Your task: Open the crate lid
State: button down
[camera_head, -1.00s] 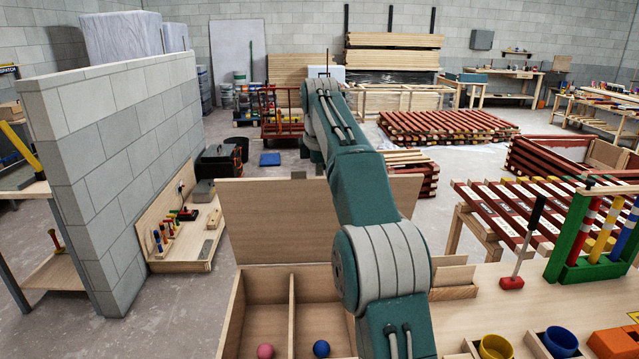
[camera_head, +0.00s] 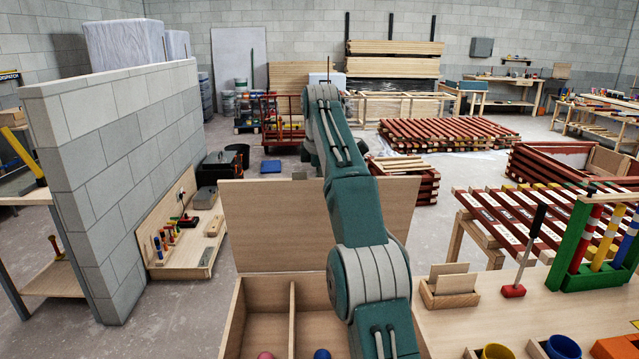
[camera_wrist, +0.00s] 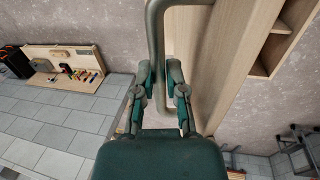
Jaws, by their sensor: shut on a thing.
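The wooden crate (camera_head: 237,312) stands at the lower middle of the head view. Two compartments show, with a pink ball (camera_head: 265,355) and a blue ball (camera_head: 322,354) at the bottom edge. The crate lid (camera_head: 270,222) stands raised, roughly upright, at the crate's far side. My arm crosses in front of its right part and hides my gripper in the head view. In the wrist view, my gripper (camera_wrist: 160,92) is shut on a grey bent handle (camera_wrist: 156,35), beside the pale wood of the lid (camera_wrist: 228,60).
A block wall (camera_head: 125,150) stands at the left, with a wooden tool board (camera_head: 185,240) beside it. At the right, a workbench (camera_head: 450,335) carries a red-based tool (camera_head: 514,290), a green rack (camera_head: 575,240) and cups. Bare floor lies beyond the lid.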

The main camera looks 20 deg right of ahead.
jog(key=shift+f, duration=0.2)
jog(key=c, duration=0.7)
grip_release()
jog(key=shift+r, duration=0.15)
jog(key=shift+s, duration=0.15)
